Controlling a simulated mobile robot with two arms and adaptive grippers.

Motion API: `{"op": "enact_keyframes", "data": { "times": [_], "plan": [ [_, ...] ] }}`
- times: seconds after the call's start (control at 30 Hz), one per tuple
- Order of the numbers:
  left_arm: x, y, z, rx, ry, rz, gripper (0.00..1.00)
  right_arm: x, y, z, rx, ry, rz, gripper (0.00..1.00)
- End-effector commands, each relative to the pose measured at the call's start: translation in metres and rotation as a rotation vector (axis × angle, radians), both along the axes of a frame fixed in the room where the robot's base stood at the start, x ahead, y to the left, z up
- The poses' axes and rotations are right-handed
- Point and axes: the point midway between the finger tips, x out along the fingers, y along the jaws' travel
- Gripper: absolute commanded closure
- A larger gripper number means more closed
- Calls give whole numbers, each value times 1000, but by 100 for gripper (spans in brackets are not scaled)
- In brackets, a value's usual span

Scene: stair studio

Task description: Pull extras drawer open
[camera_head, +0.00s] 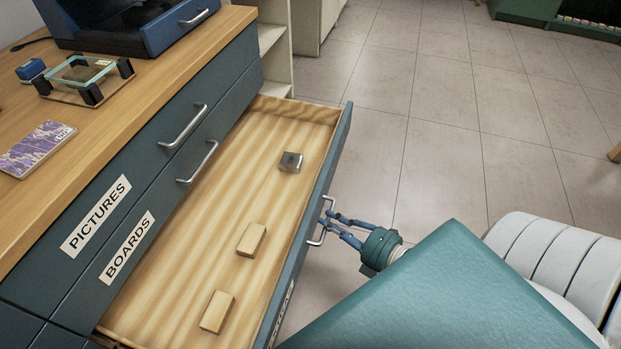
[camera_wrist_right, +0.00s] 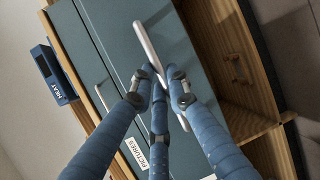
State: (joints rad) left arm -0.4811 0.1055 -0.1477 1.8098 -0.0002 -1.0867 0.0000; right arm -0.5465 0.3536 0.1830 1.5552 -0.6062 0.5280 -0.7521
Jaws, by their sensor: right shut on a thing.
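The open drawer (camera_head: 190,262) is pulled well out of the blue-grey cabinet, below the drawers labelled PICTURES and BOARDS. Its own label, on the front, shows only in part and cannot be read. Inside lie two pale wooden blocks (camera_head: 251,240) and a small grey block (camera_head: 291,161). My right gripper (camera_head: 334,226) is at the drawer front, its blue fingers shut on the metal handle (camera_head: 322,222). In the right wrist view the fingers (camera_wrist_right: 160,85) close around the handle bar (camera_wrist_right: 149,45). My left gripper is not in view.
The wooden cabinet top (camera_head: 110,110) holds a blue machine (camera_head: 130,22), a glass-topped frame (camera_head: 82,72) and a purple patterned card (camera_head: 38,148). A pale shelf (camera_head: 275,45) stands behind the cabinet. Tiled floor (camera_head: 430,110) is clear to the right of the drawer.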

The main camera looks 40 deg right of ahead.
Motion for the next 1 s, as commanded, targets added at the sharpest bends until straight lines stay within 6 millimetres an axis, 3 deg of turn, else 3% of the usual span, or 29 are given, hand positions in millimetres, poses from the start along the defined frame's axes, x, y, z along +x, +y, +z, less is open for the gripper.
{"op": "enact_keyframes", "data": {
  "times": [0.23,0.73,0.77,0.83,1.0],
  "plan": [
    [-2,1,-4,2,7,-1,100,-21,-15,-1,1,1,1,100],
    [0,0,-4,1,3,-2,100,-25,-19,-1,2,2,1,100],
    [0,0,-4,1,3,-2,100,-25,-19,-1,2,2,1,79],
    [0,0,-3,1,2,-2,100,-24,-19,-1,1,1,1,65],
    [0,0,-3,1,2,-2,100,-24,-19,0,1,0,0,65]
  ]
}}
